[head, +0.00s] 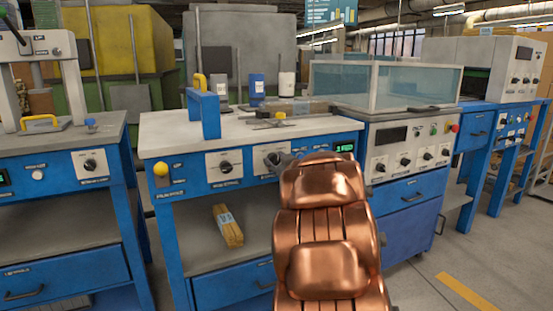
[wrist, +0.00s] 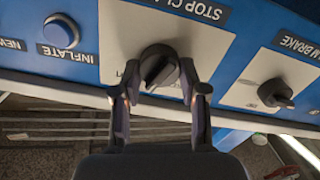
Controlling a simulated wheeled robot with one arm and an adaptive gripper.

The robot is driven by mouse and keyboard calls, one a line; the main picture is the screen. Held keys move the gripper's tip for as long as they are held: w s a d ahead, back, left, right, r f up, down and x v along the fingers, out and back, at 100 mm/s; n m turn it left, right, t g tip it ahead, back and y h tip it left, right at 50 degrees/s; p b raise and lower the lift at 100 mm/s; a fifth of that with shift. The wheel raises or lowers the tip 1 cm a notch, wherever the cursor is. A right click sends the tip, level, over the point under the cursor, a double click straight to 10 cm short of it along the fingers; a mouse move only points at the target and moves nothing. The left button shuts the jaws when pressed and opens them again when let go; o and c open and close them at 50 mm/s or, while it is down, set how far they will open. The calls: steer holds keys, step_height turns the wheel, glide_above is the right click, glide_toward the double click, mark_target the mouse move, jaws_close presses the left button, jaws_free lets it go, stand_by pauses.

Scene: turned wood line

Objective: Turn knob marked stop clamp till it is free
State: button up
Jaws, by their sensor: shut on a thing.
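The stop clamp knob (wrist: 158,68) is a dark round knob with a raised grip bar, on a white plate whose label reads "STOP CL…" upside down in the wrist view. The grip bar stands at a slant there. My gripper (wrist: 159,88) has one finger on each side of the knob and is shut on it. In the head view the knob (head: 271,158) is on the blue bench front, partly hidden by my gripper (head: 280,160) and copper-coloured arm.
A second dark knob, labelled "…AM BRAKE" (wrist: 275,93), sits beside it, as does a round INFLATE button (wrist: 60,30). A yellow button (head: 161,169) is at the bench's left end. A wood bundle (head: 228,226) lies on the shelf below.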

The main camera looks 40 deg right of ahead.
steer(key=n, duration=0.6)
steer(key=shift+a+f, duration=0.1)
steer(key=shift+f, duration=0.05)
steer(key=n, duration=0.3)
steer(key=shift+n, duration=0.4)
steer(key=shift+n+b, duration=0.3)
steer(key=shift+n, duration=1.3)
steer(key=o, duration=1.1)
steer(key=shift+a, duration=0.1)
steer(key=shift+o, duration=0.2)
steer(key=v, duration=1.2)
steer(key=shift+w, duration=0.1)
